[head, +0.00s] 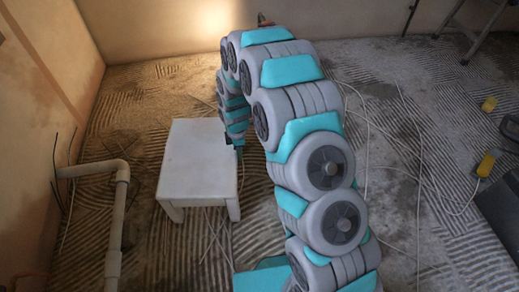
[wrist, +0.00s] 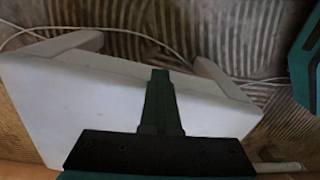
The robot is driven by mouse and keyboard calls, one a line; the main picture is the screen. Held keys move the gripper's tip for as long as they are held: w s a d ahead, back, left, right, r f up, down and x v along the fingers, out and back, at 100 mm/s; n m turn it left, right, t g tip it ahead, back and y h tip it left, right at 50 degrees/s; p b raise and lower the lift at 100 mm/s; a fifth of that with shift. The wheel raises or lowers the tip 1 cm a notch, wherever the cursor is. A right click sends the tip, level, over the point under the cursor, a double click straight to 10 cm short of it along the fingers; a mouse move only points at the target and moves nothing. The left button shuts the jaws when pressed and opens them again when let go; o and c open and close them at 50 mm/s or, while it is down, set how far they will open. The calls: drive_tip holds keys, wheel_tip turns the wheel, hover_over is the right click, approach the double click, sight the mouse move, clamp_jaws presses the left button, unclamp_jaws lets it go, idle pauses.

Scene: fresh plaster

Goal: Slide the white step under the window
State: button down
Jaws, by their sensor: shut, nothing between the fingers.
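The white step (head: 198,160) stands upright on its legs on the ridged floor, left of my arm in the head view. It also fills much of the wrist view (wrist: 80,105), with two of its legs showing at the top. My gripper (head: 239,152) is at the step's right edge in the head view, partly hidden by my arm. In the wrist view my gripper (wrist: 160,80) is shut and empty, its fingers overlapping the step's side. I cannot tell whether they touch it. No window is in view.
A pale pipe (head: 119,190) rises from the floor and bends to the left wall, left of the step. Thin cables (head: 365,130) lie across the floor on the right. Yellow plugs (head: 487,165) and a metal stand (head: 478,32) are farther right. Floor behind the step is clear.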

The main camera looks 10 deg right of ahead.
sight(210, 159)
drive_tip(key=a, duration=1.1)
drive_tip(key=shift+s, duration=0.15)
drive_tip(key=shift+d, duration=0.15)
